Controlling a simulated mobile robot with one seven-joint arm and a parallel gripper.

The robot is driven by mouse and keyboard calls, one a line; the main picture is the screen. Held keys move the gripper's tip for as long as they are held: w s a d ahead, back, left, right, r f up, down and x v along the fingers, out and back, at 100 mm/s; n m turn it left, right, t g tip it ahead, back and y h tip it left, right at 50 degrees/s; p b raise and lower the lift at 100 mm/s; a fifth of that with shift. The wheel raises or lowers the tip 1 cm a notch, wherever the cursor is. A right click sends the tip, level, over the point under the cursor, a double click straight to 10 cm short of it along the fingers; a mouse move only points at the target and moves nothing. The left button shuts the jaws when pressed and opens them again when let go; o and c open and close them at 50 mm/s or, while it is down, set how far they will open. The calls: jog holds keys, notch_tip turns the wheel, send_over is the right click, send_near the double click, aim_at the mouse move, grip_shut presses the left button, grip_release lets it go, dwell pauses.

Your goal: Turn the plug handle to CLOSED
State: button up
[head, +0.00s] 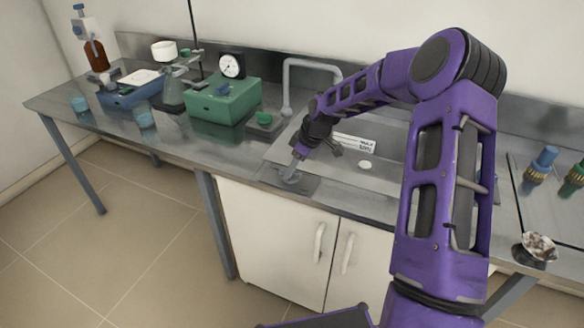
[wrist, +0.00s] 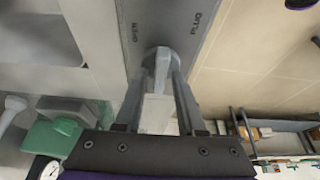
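The grey plug handle (wrist: 161,62) stands on a dark metal plate lettered PLUG on one side and, it seems, OPEN on the other. In the wrist view its rounded base and upright grip lie between the fingertips of my gripper (wrist: 162,76). The fingers sit on both sides of the grip and appear to touch it. In the head view my gripper (head: 293,172) points down at the plate (head: 303,187) at the front edge of the bench, by the sink. The handle is small there and partly hidden by the gripper. I see no CLOSED lettering.
A sink with a grey tap (head: 287,85) lies behind the plate. A white label card (head: 355,143) and a small white disc (head: 365,165) are to its right. A green box (head: 222,103) with a gauge stands to the left. White cupboard doors (head: 275,235) are below.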

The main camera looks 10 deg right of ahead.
jog(key=shift+o, duration=0.4)
jog(key=shift+d+r, duration=0.1)
jog(key=shift+r, duration=0.2)
jog(key=p+v, duration=0.1)
jog(key=v, duration=1.6)
jog(key=shift+f, duration=0.1)
